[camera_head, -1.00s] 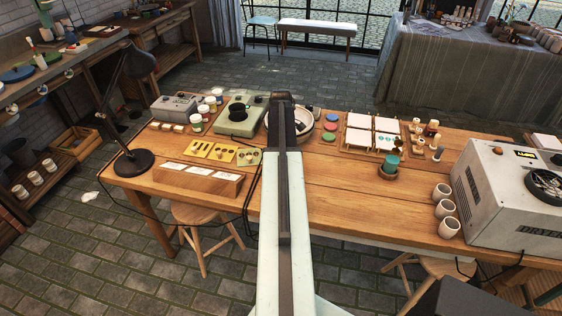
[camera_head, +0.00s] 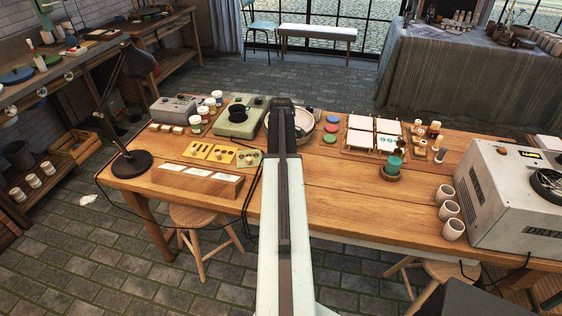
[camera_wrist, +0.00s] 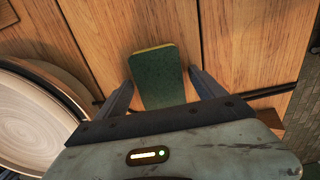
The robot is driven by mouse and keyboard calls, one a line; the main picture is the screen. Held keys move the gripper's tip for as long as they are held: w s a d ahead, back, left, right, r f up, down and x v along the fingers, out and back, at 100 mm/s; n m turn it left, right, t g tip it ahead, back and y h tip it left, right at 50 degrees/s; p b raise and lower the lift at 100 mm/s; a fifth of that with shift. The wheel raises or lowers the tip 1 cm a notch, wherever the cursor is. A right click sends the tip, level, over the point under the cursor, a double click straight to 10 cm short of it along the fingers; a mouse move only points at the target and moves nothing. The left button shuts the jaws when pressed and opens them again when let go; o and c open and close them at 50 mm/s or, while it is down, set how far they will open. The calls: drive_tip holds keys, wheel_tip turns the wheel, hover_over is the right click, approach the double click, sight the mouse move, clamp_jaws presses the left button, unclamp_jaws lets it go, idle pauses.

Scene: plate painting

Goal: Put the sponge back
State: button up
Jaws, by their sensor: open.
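The sponge (camera_wrist: 158,80), dark green with a thin yellow edge, shows in the wrist view on the wooden table (camera_wrist: 236,45). My gripper (camera_wrist: 162,84) is open, with one dark finger on each side of the sponge. Small gaps of wood show between the sponge and the fingertips, so the jaws do not appear to grip it. The sponge's near end is hidden behind my gripper body. In the head view my arm hides the sponge and the gripper.
A round pale wheel or basin (camera_wrist: 28,118) stands close left in the wrist view. A dark cable (camera_wrist: 262,92) lies right. In the head view, the table holds a wooden card block (camera_head: 197,181), white tiles (camera_head: 361,124), cups (camera_head: 452,229) and a dryer (camera_head: 507,190).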

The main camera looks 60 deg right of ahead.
wheel_tip(320, 180, up, 12)
drive_tip(key=p, duration=1.1)
drive_tip(key=shift+p, duration=0.4)
drive_tip(key=w+a+m, duration=0.1)
drive_tip(key=w+a, duration=0.6)
drive_tip(key=a, duration=0.5)
drive_tip(key=w+a, duration=0.8)
drive_tip(key=a, duration=0.5)
drive_tip(key=a+m, duration=0.2)
drive_tip(key=a, duration=3.2)
drive_tip(key=shift+w+m, duration=0.25)
drive_tip(key=shift+m, duration=0.05)
drive_tip(key=shift+a, duration=0.1)
